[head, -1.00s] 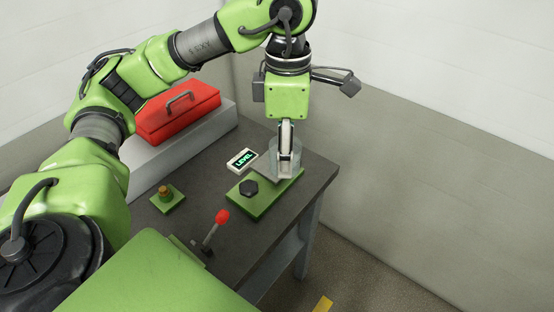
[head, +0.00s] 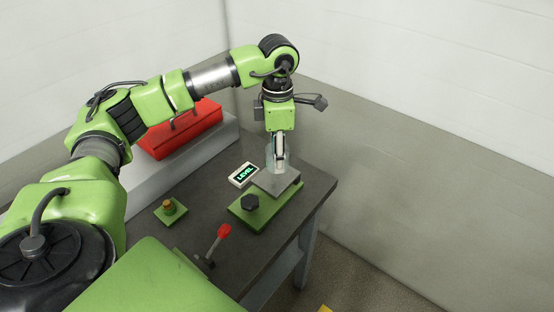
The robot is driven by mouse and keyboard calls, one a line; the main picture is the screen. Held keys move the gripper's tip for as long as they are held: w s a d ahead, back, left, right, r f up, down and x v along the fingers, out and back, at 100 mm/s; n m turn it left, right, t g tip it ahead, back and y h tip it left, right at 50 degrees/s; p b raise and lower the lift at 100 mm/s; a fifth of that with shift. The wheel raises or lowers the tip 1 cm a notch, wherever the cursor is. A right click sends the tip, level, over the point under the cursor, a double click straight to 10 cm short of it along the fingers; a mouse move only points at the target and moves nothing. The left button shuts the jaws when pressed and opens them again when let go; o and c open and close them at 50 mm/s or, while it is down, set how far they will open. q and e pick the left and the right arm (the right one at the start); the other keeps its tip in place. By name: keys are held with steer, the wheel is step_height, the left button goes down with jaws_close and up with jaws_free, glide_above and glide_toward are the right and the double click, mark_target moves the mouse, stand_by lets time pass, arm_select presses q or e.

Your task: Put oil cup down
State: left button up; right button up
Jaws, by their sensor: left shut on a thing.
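The oil cup (head: 287,163) is a clear, see-through cup at the far end of the dark table. My left gripper (head: 279,160) is pointing down and is shut on it. The cup is upright, at the far edge of a grey plate (head: 275,183) that sits on a green base (head: 266,206). I cannot tell whether the cup's bottom touches the plate or the table. My gripper hides part of the cup. My right gripper is out of view.
A small display reading "LEVEL" (head: 243,175) lies left of the plate. A black knob (head: 250,202) is on the green base. A red-knobbed lever (head: 223,231), a brass fitting on a green pad (head: 170,210) and a red toolbox (head: 183,135) are nearby. The table (head: 317,185) ends at the right.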

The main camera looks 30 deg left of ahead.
arm_select(q)
steer(key=shift+w+a+f, duration=0.2)
steer(key=shift+f, duration=0.15)
step_height(320, 180, down, 3)
steer(key=shift+w+a+f+p, duration=0.1)
steer(key=shift+w+f+p, duration=0.05)
steer(key=shift+p, duration=0.7)
steer(key=shift+f, duration=0.15)
steer(key=o, duration=0.7)
steer(key=shift+f, duration=0.1)
steer(key=shift+c, duration=0.2)
steer(key=o, duration=0.4)
